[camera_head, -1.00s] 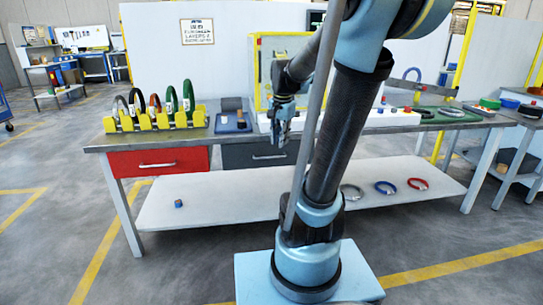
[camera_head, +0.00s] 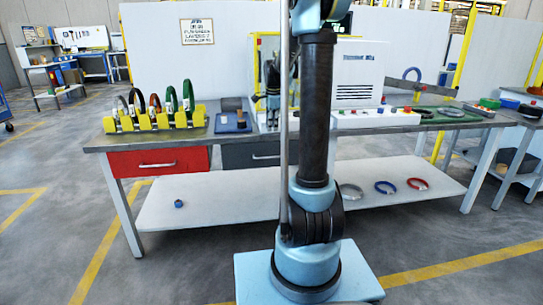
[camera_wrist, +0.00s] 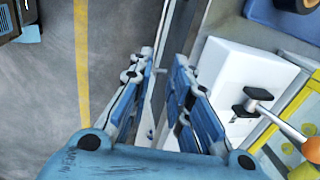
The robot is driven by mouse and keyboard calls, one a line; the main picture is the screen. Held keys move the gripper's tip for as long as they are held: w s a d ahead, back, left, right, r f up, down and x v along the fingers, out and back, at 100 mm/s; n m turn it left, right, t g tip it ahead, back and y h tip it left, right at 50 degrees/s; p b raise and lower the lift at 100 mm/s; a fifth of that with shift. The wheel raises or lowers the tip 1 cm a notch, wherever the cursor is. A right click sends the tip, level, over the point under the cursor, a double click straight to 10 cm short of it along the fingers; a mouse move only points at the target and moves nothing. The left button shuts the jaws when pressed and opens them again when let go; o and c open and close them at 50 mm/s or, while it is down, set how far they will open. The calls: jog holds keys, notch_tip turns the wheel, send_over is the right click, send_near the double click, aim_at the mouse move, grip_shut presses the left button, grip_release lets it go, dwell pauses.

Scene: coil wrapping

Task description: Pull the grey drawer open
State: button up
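The grey drawer (camera_head: 237,157) is under the workbench top, right of the red drawer, in the head view. It looks closed, with a pale bar handle (camera_head: 266,157) on its front. My arm column hides its right part. My gripper (camera_head: 270,100) shows above the drawer in the picture, near the bench top, partly behind my arm. In the wrist view my gripper (camera_wrist: 164,57) points down with its two blue fingers apart and nothing held between them. The bench edge runs between and beyond the fingers.
The workbench (camera_head: 420,127) carries a yellow rack (camera_head: 155,122) of coils, a blue tray (camera_head: 232,123) and a white machine (camera_head: 357,80). The red drawer (camera_head: 125,163) is closed. The lower shelf (camera_head: 235,195) holds several rings and a small blue object. Floor in front is clear.

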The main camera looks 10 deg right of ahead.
send_near(271, 153)
jog(key=f, duration=0.2)
jog(key=s+f, duration=0.1)
jog(key=f, duration=0.2)
jog(key=s+f, duration=0.1)
jog(key=f, duration=0.1)
jog(key=shift+s+a+f, duration=0.1)
jog(key=shift+a+f, duration=0.3)
